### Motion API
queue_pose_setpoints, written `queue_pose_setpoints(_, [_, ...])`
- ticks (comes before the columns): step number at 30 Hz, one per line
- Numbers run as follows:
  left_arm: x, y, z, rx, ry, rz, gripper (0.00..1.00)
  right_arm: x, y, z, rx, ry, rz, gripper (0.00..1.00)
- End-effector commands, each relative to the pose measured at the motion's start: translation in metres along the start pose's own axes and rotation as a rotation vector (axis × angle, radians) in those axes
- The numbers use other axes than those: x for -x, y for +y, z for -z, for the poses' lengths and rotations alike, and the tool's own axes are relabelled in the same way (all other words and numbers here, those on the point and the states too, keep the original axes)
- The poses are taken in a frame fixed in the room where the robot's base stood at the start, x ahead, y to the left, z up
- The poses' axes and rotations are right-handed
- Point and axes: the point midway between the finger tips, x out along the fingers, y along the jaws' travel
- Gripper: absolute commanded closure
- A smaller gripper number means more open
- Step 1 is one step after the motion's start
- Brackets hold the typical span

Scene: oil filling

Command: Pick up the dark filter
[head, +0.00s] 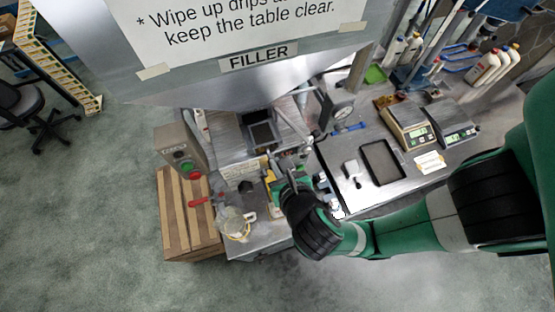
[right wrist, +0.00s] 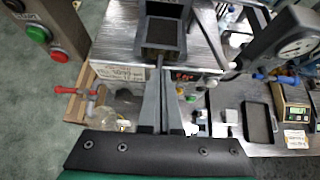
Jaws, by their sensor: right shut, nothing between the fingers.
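A dark square piece, which looks like the dark filter (head: 262,133), sits in a grey square frame on top of the metal filling machine, below the FILLER sign. It also shows at the top middle of the right wrist view (right wrist: 162,33). My right gripper (head: 270,161) is just in front of that frame, its fingers pointing toward it. In the right wrist view the two fingers (right wrist: 161,75) are together with nothing between them, and their tips appear just below the frame. I cannot tell whether they touch it. My left gripper is not in view.
A control box (head: 183,155) with red and green buttons stands left of the machine, near a red-handled valve (head: 197,202) and a clear jug (head: 233,224). Right, a metal table holds a dark-rimmed tray (head: 401,151), scales (head: 408,124) and a gauge (right wrist: 292,47).

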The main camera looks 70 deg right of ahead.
Motion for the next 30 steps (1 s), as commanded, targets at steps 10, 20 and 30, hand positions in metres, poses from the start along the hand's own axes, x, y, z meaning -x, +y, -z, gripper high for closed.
queue_pose_setpoints(10, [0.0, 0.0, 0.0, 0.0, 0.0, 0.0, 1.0, 0.003, 0.0, 0.002, -0.001, 0.001, 0.0, 0.64])
queue_pose_setpoints(20, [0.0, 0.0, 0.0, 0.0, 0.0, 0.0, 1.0, 0.003, 0.0, 0.002, -0.001, 0.0, 0.0, 0.05])
queue_pose_setpoints(30, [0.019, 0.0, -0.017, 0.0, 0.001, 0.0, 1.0, -0.006, 0.003, 0.006, -0.008, -0.056, -0.001, 0.0])
